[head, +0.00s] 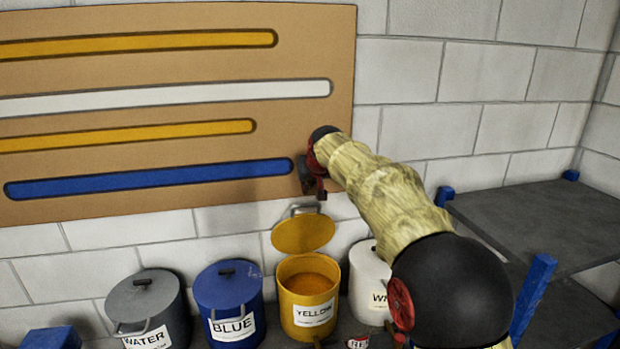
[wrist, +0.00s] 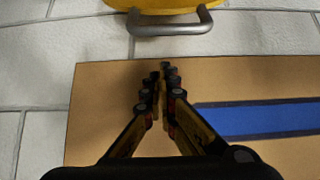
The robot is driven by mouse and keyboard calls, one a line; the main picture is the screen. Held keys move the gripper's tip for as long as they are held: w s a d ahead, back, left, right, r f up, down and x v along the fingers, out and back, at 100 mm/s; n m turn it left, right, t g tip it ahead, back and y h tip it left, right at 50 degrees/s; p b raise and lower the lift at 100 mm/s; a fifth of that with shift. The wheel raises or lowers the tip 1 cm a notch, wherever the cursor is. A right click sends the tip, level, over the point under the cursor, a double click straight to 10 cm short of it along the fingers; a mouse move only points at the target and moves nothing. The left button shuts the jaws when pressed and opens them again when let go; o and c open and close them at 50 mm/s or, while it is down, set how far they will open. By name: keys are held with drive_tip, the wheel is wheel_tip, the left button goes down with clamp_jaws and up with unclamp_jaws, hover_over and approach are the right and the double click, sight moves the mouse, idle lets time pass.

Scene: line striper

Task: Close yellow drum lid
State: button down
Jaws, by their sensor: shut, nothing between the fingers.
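The yellow drum (head: 307,309) stands in a row of drums, with a label reading YELLOW and orange-yellow contents showing inside. Its yellow lid (head: 303,233) is open, tilted up at the back of the drum toward the wall, with a grey handle at its top. In the wrist view the lid's edge (wrist: 160,4) and its grey handle (wrist: 170,24) show at the top. My gripper (head: 318,190) is just above the lid handle in the head view, in front of the board. Its fingers (wrist: 163,72) are shut and empty, and appear apart from the handle.
A grey WATER drum (head: 150,292), a blue drum (head: 229,289) and a white drum (head: 368,280) stand beside the yellow one with lids on. A brown board (head: 190,108) with coloured stripes is on the block wall. A dark shelf (head: 545,222) with blue posts is at right.

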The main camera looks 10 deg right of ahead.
sight(310, 214)
drive_tip(key=shift+s+f+p, duration=0.2)
drive_tip(key=shift+s+f, duration=0.05)
drive_tip(key=shift+s, duration=0.35)
drive_tip(key=shift+s+f+p, duration=0.15)
drive_tip(key=shift+s+f, duration=0.1)
drive_tip(key=shift+s, duration=0.3)
drive_tip(key=shift+s+f, duration=0.2)
drive_tip(key=shift+f, duration=0.05)
drive_tip(key=shift+s, duration=0.2)
drive_tip(key=shift+f, duration=0.1)
